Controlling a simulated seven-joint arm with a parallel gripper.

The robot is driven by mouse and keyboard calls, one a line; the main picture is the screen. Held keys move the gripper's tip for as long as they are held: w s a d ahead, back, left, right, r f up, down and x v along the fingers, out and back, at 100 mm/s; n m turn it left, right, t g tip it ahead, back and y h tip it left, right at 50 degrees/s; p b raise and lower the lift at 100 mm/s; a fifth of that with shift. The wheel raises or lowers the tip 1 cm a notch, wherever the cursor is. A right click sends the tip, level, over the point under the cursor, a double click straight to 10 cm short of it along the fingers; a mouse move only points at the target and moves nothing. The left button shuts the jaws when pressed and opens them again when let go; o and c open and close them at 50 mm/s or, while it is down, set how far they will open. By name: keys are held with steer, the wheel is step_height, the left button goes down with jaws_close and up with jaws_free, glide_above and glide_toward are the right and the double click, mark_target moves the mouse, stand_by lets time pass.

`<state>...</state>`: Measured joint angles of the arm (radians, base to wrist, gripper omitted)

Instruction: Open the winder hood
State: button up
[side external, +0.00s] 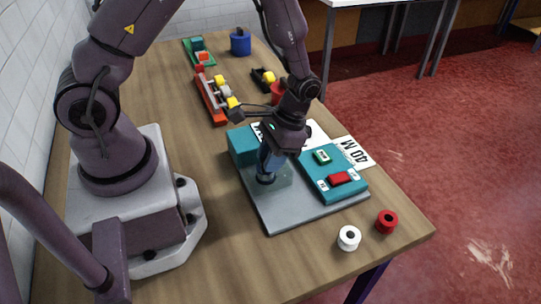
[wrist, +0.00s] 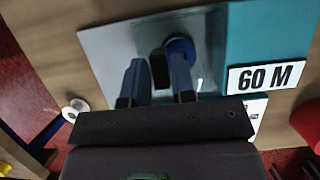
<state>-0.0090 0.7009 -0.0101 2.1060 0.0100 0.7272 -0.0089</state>
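The winder is a grey base plate (side external: 300,212) with a teal block (side external: 243,146) at the back left and a teal control panel (side external: 318,182) on the right. A clear hood (side external: 284,180) sits on the plate beside the block and looks closed. My gripper (side external: 266,176) points down at the hood. In the wrist view its two fingers (wrist: 157,78) are apart, with a dark upright piece (wrist: 159,66), apparently the hood's handle, between them and gaps visible on both sides. A blue round part (wrist: 181,48) is partly hidden behind the right finger.
A white spool (side external: 349,238) and a red spool (side external: 386,221) stand near the table's front right edge. Length cards, one reading 40 M (side external: 354,152), lie behind the panel. A red rack (side external: 211,98) stands farther back.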

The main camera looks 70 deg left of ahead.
jaws_close()
steer(key=d, duration=0.9)
steer(key=shift+a, duration=0.1)
steer(key=shift+o, duration=2.1)
jaws_free()
steer(key=shift+r, duration=0.1)
steer(key=v, duration=1.3)
